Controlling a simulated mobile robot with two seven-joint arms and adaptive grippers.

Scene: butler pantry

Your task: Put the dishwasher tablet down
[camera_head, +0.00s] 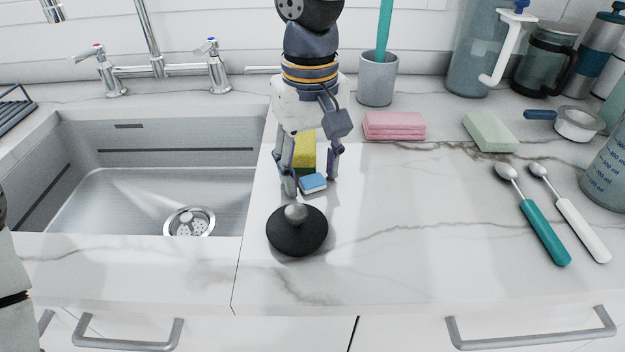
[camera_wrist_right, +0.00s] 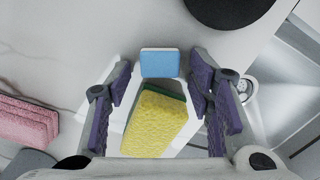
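The dishwasher tablet (camera_head: 313,183), a small block with a blue top and pale sides, lies low at the counter, between the sink and the open worktop. It also shows in the right wrist view (camera_wrist_right: 160,62), just beyond and between the fingertips, with gaps on both sides. My right gripper (camera_head: 311,176) points down over it with its fingers apart; they also show spread in the wrist view (camera_wrist_right: 161,78). A yellow and green sponge (camera_head: 304,150) stands behind the tablet, between the fingers in the picture. A white flat piece (camera_wrist_right: 118,118) shows beneath them. My left gripper is out of view.
A black disc with a metal knob (camera_head: 297,230) lies just in front of the tablet. The sink (camera_head: 100,200) is left. Pink cloths (camera_head: 394,126), a pale green block (camera_head: 490,132) and two spoons (camera_head: 540,215) lie right. The middle-right counter is clear.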

